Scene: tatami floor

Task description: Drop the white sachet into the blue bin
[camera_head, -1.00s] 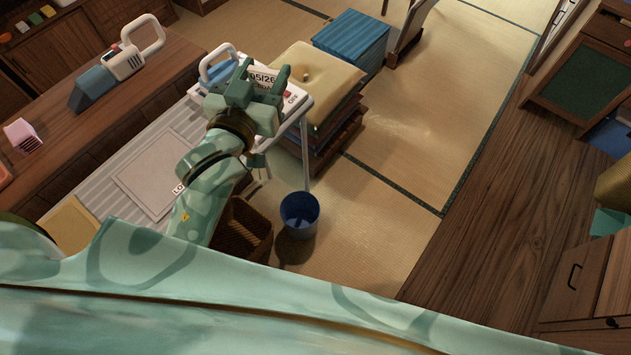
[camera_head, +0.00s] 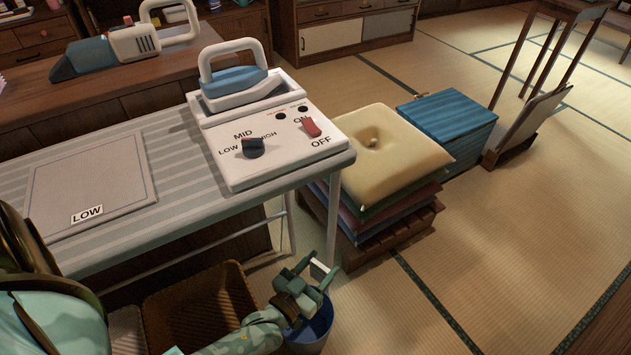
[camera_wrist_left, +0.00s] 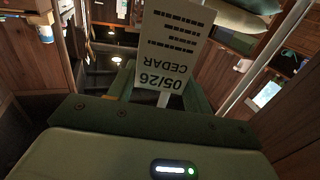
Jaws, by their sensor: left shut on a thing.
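My left gripper (camera_head: 316,271) reaches in from the lower left in the head view and is shut. In the left wrist view it holds the white sachet (camera_wrist_left: 180,48), a flat white piece printed "05/26 CEDAR", which sticks out beyond the fingers. In the head view the sachet is mostly hidden by the gripper. The blue bin (camera_head: 316,334) is at the bottom edge of the head view, on the floor. The gripper overlaps the bin's upper part in the picture; its exact height over the rim is hard to tell. My right gripper is not in view.
The ironing table (camera_head: 110,243) with its iron and control box (camera_head: 280,145) stands just beyond the gripper. A brown wicker basket (camera_head: 195,308) is left of the bin. Stacked cushions (camera_head: 385,160) and a blue box (camera_head: 447,122) stand behind. Tatami floor at right is clear.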

